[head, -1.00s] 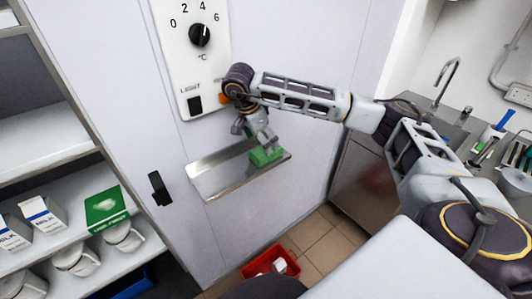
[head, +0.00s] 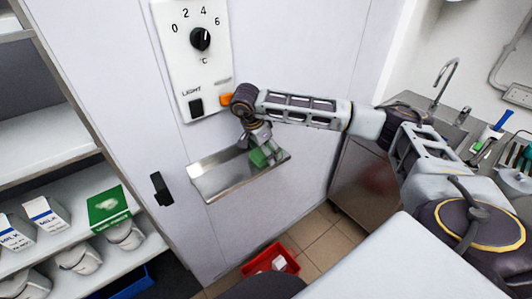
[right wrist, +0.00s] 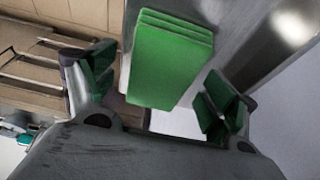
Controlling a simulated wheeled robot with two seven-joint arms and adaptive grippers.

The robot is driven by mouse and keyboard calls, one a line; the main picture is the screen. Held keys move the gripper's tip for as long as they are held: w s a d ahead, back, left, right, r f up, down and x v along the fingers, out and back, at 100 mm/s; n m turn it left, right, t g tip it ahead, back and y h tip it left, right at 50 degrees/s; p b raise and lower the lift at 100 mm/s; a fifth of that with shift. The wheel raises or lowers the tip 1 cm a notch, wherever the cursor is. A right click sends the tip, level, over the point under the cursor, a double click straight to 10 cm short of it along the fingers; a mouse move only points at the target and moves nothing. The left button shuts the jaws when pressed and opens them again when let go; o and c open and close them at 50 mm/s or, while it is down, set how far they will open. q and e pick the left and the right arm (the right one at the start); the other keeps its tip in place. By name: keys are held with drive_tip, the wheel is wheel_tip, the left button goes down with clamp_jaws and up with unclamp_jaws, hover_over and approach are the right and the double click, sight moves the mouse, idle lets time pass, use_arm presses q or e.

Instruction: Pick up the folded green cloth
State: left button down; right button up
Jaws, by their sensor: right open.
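The folded green cloth (head: 259,158) lies on the small metal shelf (head: 212,182) fixed to the pale wall panel. In the right wrist view the cloth (right wrist: 170,62) shows as a thick stack of green layers. My right gripper (head: 268,153) is at the shelf, right at the cloth, and partly covers it in the head view. In the right wrist view its two green-padded fingers (right wrist: 165,98) are spread, with the cloth between and beyond them. Gaps show on both sides of the cloth. My left gripper is not in view.
A control panel with a dial (head: 200,39) and a light switch (head: 196,106) is above the shelf. A black handle (head: 160,188) is to its left. Milk cartons (head: 43,213) and a green box (head: 108,207) stand on racks at left. A red bin (head: 270,262) is on the floor.

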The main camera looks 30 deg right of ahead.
idle(0.4)
drive_tip(key=c, duration=1.1)
drive_tip(key=shift+r, duration=0.85)
wheel_tip(320, 180, up, 7)
drive_tip(key=shift+r+b, duration=0.15)
drive_tip(key=shift+b, duration=0.55)
wheel_tip(320, 180, up, 9)
drive_tip(key=p, duration=0.2)
